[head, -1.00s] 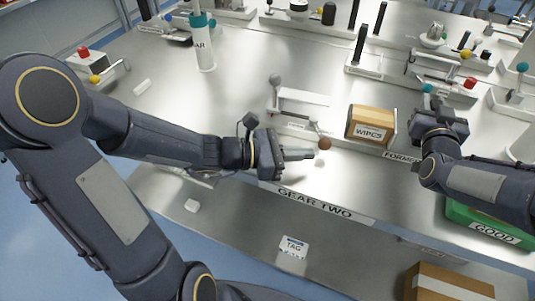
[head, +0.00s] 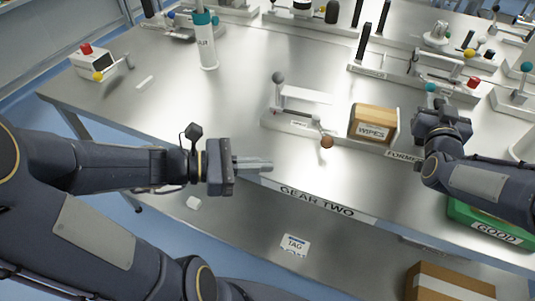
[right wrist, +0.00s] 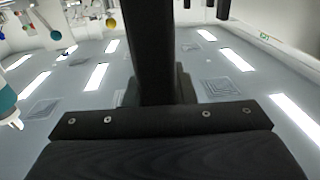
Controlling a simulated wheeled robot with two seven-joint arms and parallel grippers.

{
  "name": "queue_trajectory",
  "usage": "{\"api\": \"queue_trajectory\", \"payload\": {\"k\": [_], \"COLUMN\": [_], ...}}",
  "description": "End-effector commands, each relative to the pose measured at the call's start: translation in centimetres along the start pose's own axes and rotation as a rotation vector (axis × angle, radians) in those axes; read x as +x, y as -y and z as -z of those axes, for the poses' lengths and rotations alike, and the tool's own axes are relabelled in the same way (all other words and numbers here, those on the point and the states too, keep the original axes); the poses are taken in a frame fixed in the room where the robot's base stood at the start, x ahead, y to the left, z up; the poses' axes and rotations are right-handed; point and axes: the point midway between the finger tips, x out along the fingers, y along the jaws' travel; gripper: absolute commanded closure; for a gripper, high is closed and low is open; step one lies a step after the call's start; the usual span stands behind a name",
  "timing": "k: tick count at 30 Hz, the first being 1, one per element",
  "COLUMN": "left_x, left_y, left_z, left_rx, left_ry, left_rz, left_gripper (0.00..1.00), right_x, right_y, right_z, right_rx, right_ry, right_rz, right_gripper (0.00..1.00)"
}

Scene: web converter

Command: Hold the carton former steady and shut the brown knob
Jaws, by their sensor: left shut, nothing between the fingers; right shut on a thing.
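The brown knob (head: 326,142) sits at the end of a short lever, left of the carton marked WIPES (head: 372,132), in the head view. The carton former seems to be the long pale base with the FORMER label (head: 402,155) at its right end. My left gripper (head: 268,164) is shut and empty, left of the brown knob and clear of it. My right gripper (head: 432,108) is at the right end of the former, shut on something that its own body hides. The right wrist view shows dark gripper parts but not the held thing.
A grey-knobbed lever (head: 278,78) rises at the left of the base. A teal-capped bottle (head: 207,45) stands at the back left. A green GOOD bin (head: 490,228) lies below my right arm. The GEAR TWO label (head: 315,202) marks the front edge. The left tabletop is largely clear.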

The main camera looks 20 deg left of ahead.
Motion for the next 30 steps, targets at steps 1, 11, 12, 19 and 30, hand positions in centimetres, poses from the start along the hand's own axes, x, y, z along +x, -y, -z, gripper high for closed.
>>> {"api": "queue_trajectory", "payload": {"k": [1, 11, 12, 19, 30], "left_x": [0.0, 0.1, 0.1, 0.1, 0.0], "left_y": [0.0, 0.0, 0.0, 0.0, 0.0], "left_z": [0.1, 0.1, 0.1, 0.1, 0.1], "left_rx": [0.0, 0.001, 0.001, 0.001, 0.001], "left_ry": [0.0, 0.0, 0.0, 0.0, 0.0], "left_rz": [0.0, 0.0, 0.0, 0.0, 0.0], "left_gripper": [1.0, 1.0, 1.0, 1.0, 1.0], "right_x": [-0.2, -0.2, -0.2, -0.2, -0.2], "right_y": [0.2, 0.2, 0.2, 0.2, 0.2], "right_z": [-1.3, -0.9, -0.9, -0.6, -0.2], "right_rx": [-0.002, -0.003, -0.003, -0.003, -0.002], "right_ry": [0.032, 0.031, 0.031, 0.03, 0.021], "right_rz": [0.005, 0.005, 0.006, 0.006, 0.005], "right_gripper": [1.0, 1.0, 1.0, 1.0, 0.51]}}
